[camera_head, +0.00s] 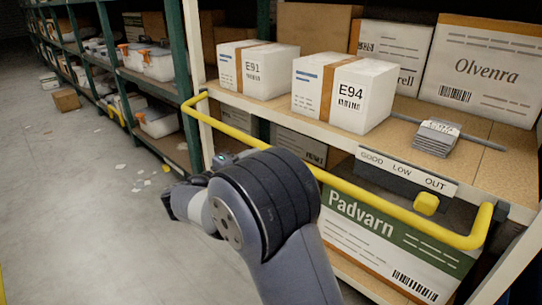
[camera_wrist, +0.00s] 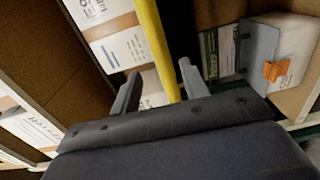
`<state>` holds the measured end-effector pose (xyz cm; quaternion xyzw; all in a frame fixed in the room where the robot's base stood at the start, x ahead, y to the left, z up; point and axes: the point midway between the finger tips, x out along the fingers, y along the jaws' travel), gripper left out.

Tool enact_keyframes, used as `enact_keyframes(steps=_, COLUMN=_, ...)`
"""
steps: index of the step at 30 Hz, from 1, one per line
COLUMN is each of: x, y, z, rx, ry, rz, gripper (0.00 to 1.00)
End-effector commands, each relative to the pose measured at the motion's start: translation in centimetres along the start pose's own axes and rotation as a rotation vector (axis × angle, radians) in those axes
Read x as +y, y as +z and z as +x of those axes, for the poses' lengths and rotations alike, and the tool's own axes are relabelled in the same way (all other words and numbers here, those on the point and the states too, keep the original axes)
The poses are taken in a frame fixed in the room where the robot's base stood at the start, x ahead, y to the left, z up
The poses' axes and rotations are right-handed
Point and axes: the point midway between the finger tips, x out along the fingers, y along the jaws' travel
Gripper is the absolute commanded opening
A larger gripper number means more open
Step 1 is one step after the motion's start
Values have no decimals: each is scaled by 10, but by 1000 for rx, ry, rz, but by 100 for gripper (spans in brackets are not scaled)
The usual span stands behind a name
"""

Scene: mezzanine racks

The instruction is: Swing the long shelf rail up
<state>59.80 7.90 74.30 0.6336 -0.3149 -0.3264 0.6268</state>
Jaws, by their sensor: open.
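The long yellow shelf rail (camera_head: 392,208) runs across the front of the rack at about the height of the shelf board, with bent ends at the left and right. In the wrist view the rail (camera_wrist: 152,38) passes between the two fingers of my gripper (camera_wrist: 158,88). The fingers are open, one on each side of the rail. I cannot tell whether either finger touches it. In the head view my wrist mostly hides the gripper.
Boxes E91 (camera_head: 257,70) and E94 (camera_head: 343,93) stand on the shelf (camera_head: 487,157) behind the rail. A GOOD LOW OUT strip (camera_head: 405,172) with a yellow slider (camera_head: 426,204) sits below the shelf edge. A Padvarn box (camera_head: 385,245) is underneath. The left aisle floor (camera_head: 90,190) is mostly clear.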

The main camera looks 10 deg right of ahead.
Motion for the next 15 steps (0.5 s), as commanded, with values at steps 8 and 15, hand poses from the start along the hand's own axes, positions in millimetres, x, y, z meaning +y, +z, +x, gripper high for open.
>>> enact_keyframes(steps=8, x=-3, y=1, z=55, rx=-4, ry=-2, rz=1, gripper=43)
enact_keyframes(steps=15, x=-2, y=1, z=80, rx=-3, ry=-2, rz=0, gripper=43)
